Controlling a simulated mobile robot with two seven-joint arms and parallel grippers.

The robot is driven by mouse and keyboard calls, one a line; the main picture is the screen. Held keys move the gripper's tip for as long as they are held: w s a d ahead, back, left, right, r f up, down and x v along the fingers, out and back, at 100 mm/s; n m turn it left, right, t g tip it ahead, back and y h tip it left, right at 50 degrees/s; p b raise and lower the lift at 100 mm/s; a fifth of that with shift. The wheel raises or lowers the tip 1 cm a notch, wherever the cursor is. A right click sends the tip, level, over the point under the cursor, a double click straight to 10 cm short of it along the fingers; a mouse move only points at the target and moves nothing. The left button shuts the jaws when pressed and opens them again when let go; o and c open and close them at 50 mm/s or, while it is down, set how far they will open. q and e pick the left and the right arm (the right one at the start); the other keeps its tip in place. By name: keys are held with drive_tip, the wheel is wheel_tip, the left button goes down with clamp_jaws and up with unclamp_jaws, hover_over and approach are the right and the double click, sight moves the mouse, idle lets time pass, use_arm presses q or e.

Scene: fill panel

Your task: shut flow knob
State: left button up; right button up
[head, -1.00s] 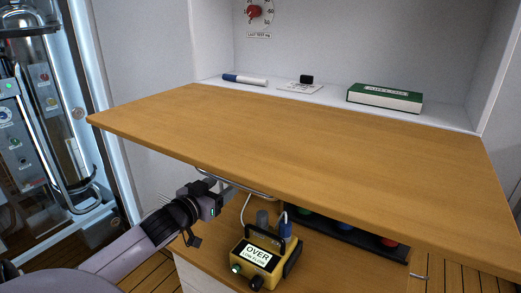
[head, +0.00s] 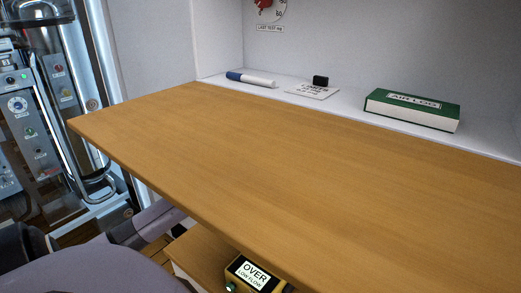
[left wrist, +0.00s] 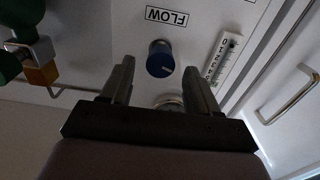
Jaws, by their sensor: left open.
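The blue flow knob (left wrist: 161,58) is on a pale panel in the left wrist view, below an upside-down FLOW label (left wrist: 167,16). A white pointer line shows on the knob. My left gripper (left wrist: 158,68) is open, its two fingers to either side of the knob in the picture. I cannot tell whether the fingertips are level with it or still short of it. Nothing is held. In the head view the wooden top hides this gripper and the knob. My right gripper is not in view.
A scale tube (left wrist: 223,58) stands beside the knob, and a round fitting shows between the finger bases. Green and brass fittings (left wrist: 37,61) are at left. The wooden top (head: 280,175) overhangs my arm. The yellow OVER/LOW FLOW meter (head: 252,275) sits below it.

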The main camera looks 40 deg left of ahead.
use_arm(q)
drive_tip(key=shift+w+a, duration=0.1)
drive_tip(key=shift+w, duration=1)
drive_tip(key=c, duration=1.1)
drive_tip(key=shift+o, duration=0.2)
